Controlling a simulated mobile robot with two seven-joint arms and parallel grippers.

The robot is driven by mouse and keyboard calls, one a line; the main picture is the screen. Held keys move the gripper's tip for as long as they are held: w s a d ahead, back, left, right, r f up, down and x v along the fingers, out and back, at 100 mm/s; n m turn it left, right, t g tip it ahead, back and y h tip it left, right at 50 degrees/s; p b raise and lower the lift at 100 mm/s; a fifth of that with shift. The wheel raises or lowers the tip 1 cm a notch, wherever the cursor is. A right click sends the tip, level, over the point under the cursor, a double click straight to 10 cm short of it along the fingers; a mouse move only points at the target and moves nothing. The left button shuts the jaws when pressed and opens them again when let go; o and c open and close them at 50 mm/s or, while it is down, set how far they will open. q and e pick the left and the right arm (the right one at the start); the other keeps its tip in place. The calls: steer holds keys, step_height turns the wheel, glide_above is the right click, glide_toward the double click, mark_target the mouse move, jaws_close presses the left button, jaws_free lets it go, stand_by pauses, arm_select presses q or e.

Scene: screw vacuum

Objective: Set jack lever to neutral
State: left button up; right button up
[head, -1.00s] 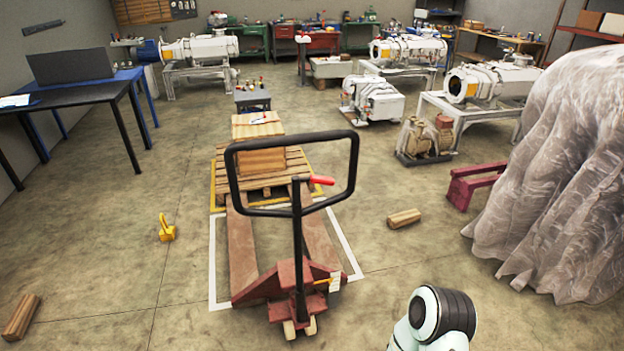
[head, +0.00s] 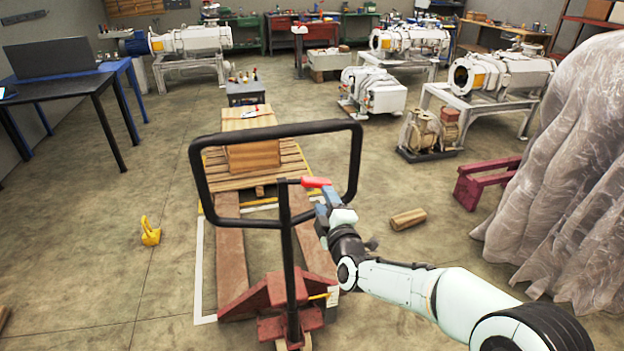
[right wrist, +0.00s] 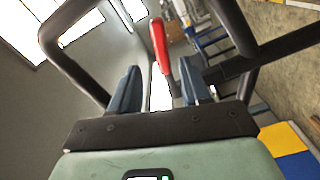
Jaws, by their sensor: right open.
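The red jack lever (head: 315,182) sits on the upright tiller of the pallet jack, inside the black loop handle (head: 358,170). My right gripper (head: 324,203) is just below and right of the lever's free end in the head view. In the right wrist view, the red lever (right wrist: 160,45) points down between the two blue-grey fingers of my right gripper (right wrist: 158,85), which are apart and open. I cannot tell whether the lever touches either finger. The red jack body (head: 270,298) stands at the bottom with its forks running away. My left gripper is not in view.
A yellow object (head: 150,231) lies on the floor at left, and a wooden block (head: 408,219) at right. A plastic-draped bulk (head: 560,170) stands far right.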

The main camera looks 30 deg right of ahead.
mark_target(317, 186)
steer(key=p+x, duration=0.1)
steer(key=x, duration=0.9)
steer(key=shift+w+f+p, duration=0.1)
steer(key=shift+w+p, duration=0.05)
steer(key=shift+p, duration=0.25)
jaws_close()
